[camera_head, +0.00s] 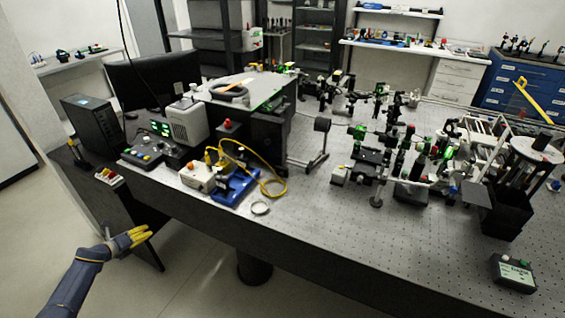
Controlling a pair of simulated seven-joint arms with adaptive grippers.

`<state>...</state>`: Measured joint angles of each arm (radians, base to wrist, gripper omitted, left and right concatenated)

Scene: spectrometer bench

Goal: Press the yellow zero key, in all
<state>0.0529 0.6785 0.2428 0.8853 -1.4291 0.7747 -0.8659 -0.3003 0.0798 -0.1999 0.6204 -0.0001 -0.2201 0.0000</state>
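My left gripper (148,233), with yellow fingers, is low at the left, off the front edge of the bench and over the floor. Its fingers lie close together in this view, and I cannot tell whether they are open or shut. It touches nothing that I can see. A keypad-like control box (142,155) with small coloured keys sits at the bench's left end, above and apart from the gripper. A small box with red and yellow buttons (109,177) sits near the left edge. I cannot make out which key is the zero key. My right gripper is out of view.
Optics fill the right side. A black monitor (155,80) stands behind.

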